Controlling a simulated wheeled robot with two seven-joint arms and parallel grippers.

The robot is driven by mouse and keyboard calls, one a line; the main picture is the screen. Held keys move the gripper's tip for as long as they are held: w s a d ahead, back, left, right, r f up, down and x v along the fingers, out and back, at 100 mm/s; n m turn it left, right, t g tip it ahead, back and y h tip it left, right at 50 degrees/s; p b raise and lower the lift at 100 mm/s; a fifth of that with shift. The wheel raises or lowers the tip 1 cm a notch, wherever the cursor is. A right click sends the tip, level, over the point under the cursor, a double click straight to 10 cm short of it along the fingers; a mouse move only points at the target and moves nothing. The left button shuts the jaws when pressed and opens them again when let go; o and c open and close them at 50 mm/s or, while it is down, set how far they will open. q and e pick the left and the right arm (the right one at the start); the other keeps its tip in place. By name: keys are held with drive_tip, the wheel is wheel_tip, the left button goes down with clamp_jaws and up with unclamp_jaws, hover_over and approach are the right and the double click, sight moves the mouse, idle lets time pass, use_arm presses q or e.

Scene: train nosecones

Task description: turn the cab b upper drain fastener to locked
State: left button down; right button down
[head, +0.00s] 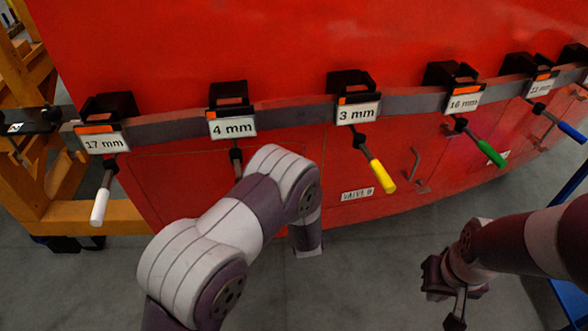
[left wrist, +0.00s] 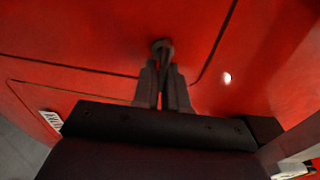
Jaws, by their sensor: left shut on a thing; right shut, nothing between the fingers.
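In the left wrist view, a small dark fastener (left wrist: 162,45) with a rounded head stands on the red panel, near the seams of a hatch. My left gripper (left wrist: 162,72) is shut on it, with both dark fingers closed around its near part. No label naming this fastener is readable, and I cannot tell whether it is turned to locked. In the head view my left arm hides its own gripper and the fastener. My right gripper (head: 456,305) is shut and empty, hanging low at the right over the grey floor, apart from the red body.
A grey rail (head: 290,112) across the red nosecone (head: 250,45) carries several black holders with size labels. White (head: 99,207), yellow (head: 382,176), green (head: 491,153) and blue (head: 571,131) handles hang from it. A yellow-orange frame (head: 100,218) stands left. A white label (head: 357,194) and grab handle (head: 413,163) sit below.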

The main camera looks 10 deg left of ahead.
use_arm(q)
drive_tip(key=c, duration=1.3)
unclamp_jaws()
drive_tip(key=shift+o, duration=0.2)
drive_tip(key=b+v, duration=0.1)
drive_tip(key=v, duration=1.1)
drive_tip(key=shift+s+d, duration=0.2)
drive_tip(key=shift+s, duration=0.15)
